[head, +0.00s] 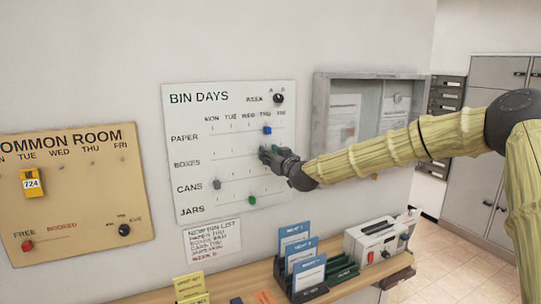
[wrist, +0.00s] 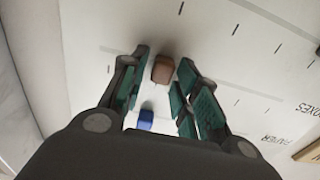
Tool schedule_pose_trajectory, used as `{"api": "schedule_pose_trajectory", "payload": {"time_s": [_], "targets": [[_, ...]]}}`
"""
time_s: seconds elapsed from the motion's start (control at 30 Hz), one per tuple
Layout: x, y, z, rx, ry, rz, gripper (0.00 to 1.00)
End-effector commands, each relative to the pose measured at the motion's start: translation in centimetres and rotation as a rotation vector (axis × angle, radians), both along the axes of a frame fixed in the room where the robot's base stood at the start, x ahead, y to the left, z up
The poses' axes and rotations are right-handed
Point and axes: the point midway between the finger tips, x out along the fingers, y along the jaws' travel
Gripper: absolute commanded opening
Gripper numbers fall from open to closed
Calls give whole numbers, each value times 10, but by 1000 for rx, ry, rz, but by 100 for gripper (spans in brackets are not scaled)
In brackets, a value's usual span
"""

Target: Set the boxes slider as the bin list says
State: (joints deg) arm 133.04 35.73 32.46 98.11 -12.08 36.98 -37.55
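The white BIN DAYS board (head: 185,120) hangs on the wall with rows for paper, boxes, cans and jars under day marks. The boxes slider is a brown knob (wrist: 162,70) in the wrist view; in the head view my gripper hides it. My gripper (head: 268,152) is at the boxes row, toward its right part. Its green-padded fingers (wrist: 162,82) stand on either side of the brown knob with small gaps, so it looks open. The NEW BIN LIST note (head: 212,241) is below the board; its day entries are too small to read surely.
The blue paper slider (head: 267,130) is close above my gripper, also in the wrist view (wrist: 146,118). The grey cans slider (head: 217,184) and green jars slider (head: 252,200) are below. A week dial (head: 278,98) is above. A shelf (head: 255,278) with card holders juts out beneath.

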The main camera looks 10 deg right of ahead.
Motion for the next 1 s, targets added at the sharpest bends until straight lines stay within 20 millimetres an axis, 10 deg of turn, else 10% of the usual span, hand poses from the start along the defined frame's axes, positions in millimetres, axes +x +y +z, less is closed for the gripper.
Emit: {"api": "schedule_pose_trajectory", "payload": {"time_s": [0.13, 1.0], "targets": [[0, 0, 0, 0, 0, 0, 0], [-12, 61, 0, 0, -1, 0, 0]]}}
